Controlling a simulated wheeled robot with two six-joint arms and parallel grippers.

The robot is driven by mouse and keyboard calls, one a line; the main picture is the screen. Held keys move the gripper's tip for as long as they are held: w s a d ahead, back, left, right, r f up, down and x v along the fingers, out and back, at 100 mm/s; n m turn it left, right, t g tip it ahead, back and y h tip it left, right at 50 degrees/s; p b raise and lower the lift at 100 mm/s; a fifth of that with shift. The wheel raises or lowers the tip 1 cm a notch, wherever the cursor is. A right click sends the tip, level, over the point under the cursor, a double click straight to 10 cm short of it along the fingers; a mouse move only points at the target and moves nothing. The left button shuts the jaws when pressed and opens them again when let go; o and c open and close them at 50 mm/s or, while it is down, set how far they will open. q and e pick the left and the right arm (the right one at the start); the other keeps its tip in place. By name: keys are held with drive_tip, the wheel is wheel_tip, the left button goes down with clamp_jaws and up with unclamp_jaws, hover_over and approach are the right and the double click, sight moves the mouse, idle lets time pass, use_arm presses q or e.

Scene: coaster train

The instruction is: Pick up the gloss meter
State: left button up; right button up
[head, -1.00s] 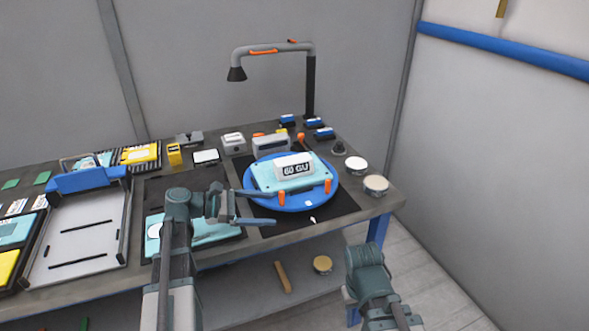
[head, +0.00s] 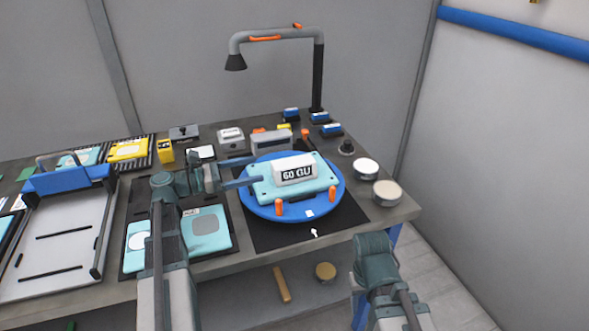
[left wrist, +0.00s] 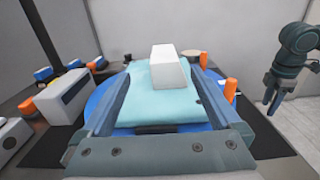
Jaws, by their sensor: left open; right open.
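The gloss meter, a white block marked "60 GU" (head: 295,168), sits on a teal panel (head: 262,188) on a round blue turntable (head: 257,209). In the left wrist view the white block (left wrist: 168,72) stands ahead between the fingers. My left gripper (head: 258,169) is open and empty, with its fingers reaching over the panel's left side, short of the block. It also frames the panel in the left wrist view (left wrist: 160,80). My right gripper (left wrist: 271,98) is open and hangs off to the right, apart from the turntable; in the head view its fingers are hard to see.
A grey box (head: 271,143) stands just behind the turntable. Orange pegs (head: 279,208) rise at the panel's front. A lamp post (head: 318,75) stands behind. Round tins (head: 387,193) sit at the table's right edge. A tray (head: 50,245) lies at left.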

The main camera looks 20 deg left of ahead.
sight(291, 162)
use_arm(q)
drive_tip(key=x, duration=0.6)
drive_tip(key=shift+w+d, duration=0.2)
drive_tip(key=shift+d, duration=0.1)
drive_tip(key=x, duration=0.5)
drive_tip(key=shift+s+d+f, duration=0.1)
drive_tip(key=shift+s+d, duration=0.15)
clamp_jaws()
